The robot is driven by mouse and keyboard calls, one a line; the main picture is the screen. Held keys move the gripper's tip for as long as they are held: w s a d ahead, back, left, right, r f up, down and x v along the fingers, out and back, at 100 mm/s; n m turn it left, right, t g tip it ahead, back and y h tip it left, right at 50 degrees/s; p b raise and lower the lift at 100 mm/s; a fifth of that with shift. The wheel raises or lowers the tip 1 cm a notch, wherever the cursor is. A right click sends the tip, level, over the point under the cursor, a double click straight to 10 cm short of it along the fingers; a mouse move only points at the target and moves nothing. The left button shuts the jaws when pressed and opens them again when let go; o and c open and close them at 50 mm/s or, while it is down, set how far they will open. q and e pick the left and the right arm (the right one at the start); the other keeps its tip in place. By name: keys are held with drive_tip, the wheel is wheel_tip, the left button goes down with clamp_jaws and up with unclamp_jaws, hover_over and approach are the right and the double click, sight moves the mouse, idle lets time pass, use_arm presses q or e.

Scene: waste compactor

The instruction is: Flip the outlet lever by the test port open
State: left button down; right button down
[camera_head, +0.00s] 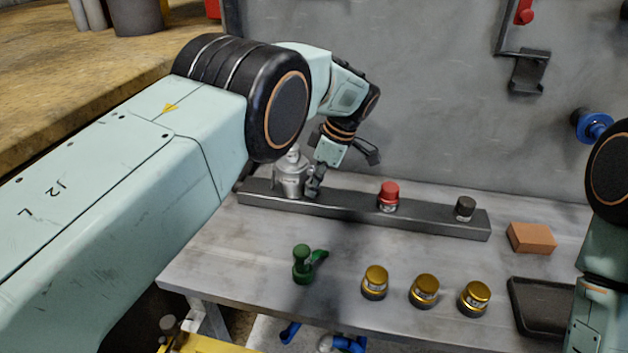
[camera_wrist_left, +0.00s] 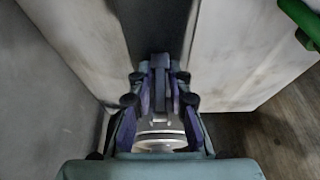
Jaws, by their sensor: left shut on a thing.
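A silver round fitting (camera_head: 291,177) stands upright at the left end of a dark bar on the bench. My left gripper (camera_head: 314,186) is down at its right side, low over the bar. In the left wrist view my left gripper (camera_wrist_left: 160,72) has its fingers shut around a narrow grey part, which I cannot clearly tell to be the lever.
A red-capped fitting (camera_head: 389,196) and a black one (camera_head: 465,208) stand farther right on the bar (camera_head: 345,210). A green valve (camera_head: 302,266), several gold-capped jars (camera_head: 424,290), an orange block (camera_head: 532,238) and a black tray (camera_head: 540,318) occupy the bench. A grey wall rises behind.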

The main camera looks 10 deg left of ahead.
use_arm(q)
drive_tip(key=h+p, duration=0.1)
drive_tip(key=d+h+p, duration=0.1)
drive_tip(key=h+p, duration=0.1)
drive_tip(key=shift+r, duration=0.4)
drive_tip(key=shift+d+h+p, duration=0.2)
drive_tip(key=shift+h+p, duration=0.45)
drive_tip(key=shift+h, duration=0.35)
drive_tip(key=c, duration=1.2)
unclamp_jaws()
drive_tip(key=r, duration=0.4)
drive_tip(key=a+r, duration=0.1)
drive_tip(key=r, duration=0.7)
drive_tip(key=shift+a, duration=0.15)
drive_tip(key=shift+c, duration=0.4)
